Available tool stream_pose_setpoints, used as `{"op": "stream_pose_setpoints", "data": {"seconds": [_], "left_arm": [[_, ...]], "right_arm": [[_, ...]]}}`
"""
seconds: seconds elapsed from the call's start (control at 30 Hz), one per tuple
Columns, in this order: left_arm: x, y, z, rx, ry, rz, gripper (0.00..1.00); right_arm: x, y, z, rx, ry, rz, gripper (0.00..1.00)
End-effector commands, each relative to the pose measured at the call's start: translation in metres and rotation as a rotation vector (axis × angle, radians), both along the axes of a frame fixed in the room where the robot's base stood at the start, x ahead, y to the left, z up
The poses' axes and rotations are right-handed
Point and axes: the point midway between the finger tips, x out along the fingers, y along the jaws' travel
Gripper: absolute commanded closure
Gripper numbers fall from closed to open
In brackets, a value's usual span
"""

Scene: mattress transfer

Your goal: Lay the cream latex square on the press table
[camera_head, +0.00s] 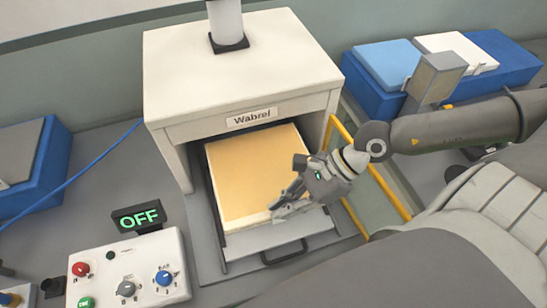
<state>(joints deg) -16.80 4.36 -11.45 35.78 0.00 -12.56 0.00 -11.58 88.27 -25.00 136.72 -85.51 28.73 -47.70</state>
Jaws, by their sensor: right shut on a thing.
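The cream latex square (248,172) lies flat, or nearly so, over the pulled-out press table (285,238), under the front opening of the white press. Its far part is in the shade of the housing. My right gripper (284,203) comes in from the right and is shut on the near right part of the square. The gripper hides that corner. I cannot tell whether the whole square touches the table. My left gripper is not in view.
The white press housing (240,75) labelled "Wabrel" stands behind. A control box (130,275) with knobs and an "OFF" display (139,217) is at the lower left. Blue blocks stand on both sides; the right one (505,60) bears a blue and a white pad. A yellow frame (372,175) runs beside the press.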

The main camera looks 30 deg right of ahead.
Motion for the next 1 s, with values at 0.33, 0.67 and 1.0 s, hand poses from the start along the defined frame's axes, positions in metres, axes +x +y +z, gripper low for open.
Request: {"op": "stream_pose_setpoints", "data": {"seconds": [0.33,0.67,1.0], "left_arm": [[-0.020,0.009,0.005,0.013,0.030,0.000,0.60],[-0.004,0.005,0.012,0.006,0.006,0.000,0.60],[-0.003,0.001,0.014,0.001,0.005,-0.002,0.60]], "right_arm": [[0.000,0.001,-0.044,0.002,0.000,-0.001,1.00],[-0.001,0.001,-0.071,0.002,0.002,-0.002,1.00],[-0.001,0.001,-0.093,0.000,-0.001,0.001,1.00]]}}
